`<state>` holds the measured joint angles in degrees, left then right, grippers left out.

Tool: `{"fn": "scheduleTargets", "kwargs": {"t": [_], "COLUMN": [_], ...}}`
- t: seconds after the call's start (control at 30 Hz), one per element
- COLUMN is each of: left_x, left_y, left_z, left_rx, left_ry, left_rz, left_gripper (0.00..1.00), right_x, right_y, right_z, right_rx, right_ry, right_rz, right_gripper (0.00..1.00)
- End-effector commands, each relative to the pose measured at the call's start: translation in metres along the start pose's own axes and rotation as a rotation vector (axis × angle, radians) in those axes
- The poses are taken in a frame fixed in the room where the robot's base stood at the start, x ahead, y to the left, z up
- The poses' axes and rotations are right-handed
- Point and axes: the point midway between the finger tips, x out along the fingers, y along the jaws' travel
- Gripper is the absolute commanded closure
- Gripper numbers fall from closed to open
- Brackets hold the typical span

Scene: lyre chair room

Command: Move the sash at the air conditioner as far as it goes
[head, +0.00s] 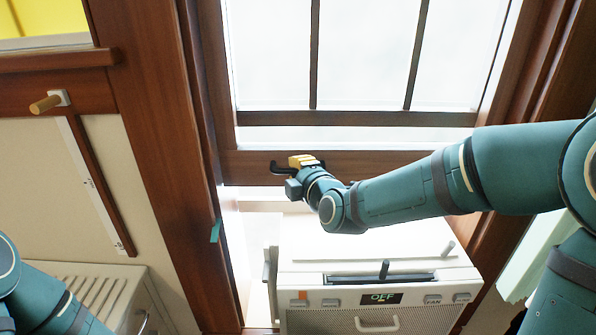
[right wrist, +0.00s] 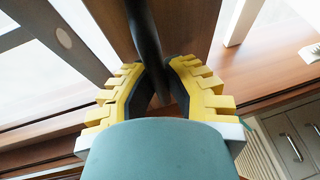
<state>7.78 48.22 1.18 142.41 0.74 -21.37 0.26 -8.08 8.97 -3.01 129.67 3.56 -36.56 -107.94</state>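The window sash (head: 255,166) is a brown wooden frame with dark bars across bright panes. Its bottom rail is above the white air conditioner (head: 340,320), with a bright gap between them. A black handle (head: 281,168) is on the rail; in the right wrist view the dark bar (right wrist: 146,35) runs between my fingers. My right gripper (head: 302,161), with yellow fingers, is at this handle. In the right wrist view my right gripper (right wrist: 158,66) has its fingertips close on both sides of the bar. My left gripper is out of view; only its arm shows at the lower left.
The air conditioner has a display reading OFF (head: 381,299) and short pegs on top. A teal tab (head: 215,230) is on the left window jamb (head: 180,180). A ribbed beige unit (head: 95,290) stands lower left. A wooden peg (head: 45,104) sticks out from the left wall.

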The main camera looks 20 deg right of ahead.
Motion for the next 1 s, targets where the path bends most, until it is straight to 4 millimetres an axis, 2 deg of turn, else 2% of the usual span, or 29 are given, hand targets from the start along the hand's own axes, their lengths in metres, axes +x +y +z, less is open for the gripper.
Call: {"fn": "scheduleTargets", "kwargs": {"t": [0.27,0.47,0.67,1.0], "left_x": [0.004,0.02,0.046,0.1], "left_y": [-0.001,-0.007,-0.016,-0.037], "left_z": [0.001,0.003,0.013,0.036], "left_rx": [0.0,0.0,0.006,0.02], "left_ry": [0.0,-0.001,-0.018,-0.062], "left_rz": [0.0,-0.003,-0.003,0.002], "left_gripper": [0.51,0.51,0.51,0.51], "right_x": [0.001,0.004,0.01,0.023], "right_y": [-0.004,-0.024,-0.057,-0.13], "right_z": [0.0,0.001,0.004,0.009], "right_rx": [0.0,0.0,-0.001,-0.001], "right_ry": [0.001,0.001,0.001,0.002], "right_rz": [-0.001,-0.007,-0.009,-0.011], "right_gripper": [1.0,1.0,1.0,1.0]}}
